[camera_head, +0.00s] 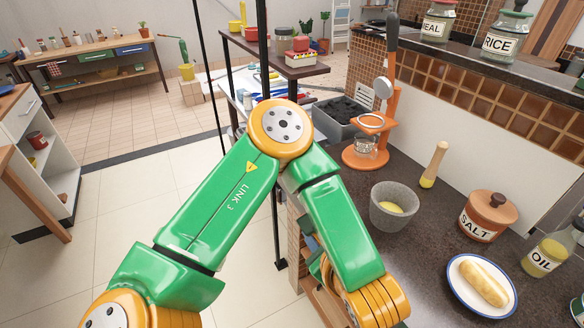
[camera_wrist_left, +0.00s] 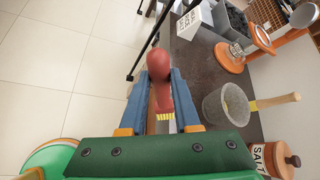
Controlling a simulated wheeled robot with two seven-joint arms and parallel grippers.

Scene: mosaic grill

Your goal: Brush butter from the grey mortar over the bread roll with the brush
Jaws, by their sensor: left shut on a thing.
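In the left wrist view my left gripper (camera_wrist_left: 160,85) is shut on a red-handled thing with a yellow striped end, which looks like the brush (camera_wrist_left: 160,66). The fingers stand on both sides of it. In the head view my green arm hides most of that gripper and the brush. The bread roll (camera_head: 484,283) lies on a blue-rimmed white plate (camera_head: 464,298) at the counter's front right.
A wooden pestle (camera_head: 435,163) with a yellowish lower end stands behind the mortar. A salt pot (camera_head: 487,216) and an oil jar (camera_head: 547,257) stand near the plate. An orange stand (camera_head: 391,110) and a grey charcoal tray (camera_head: 340,120) are farther back.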

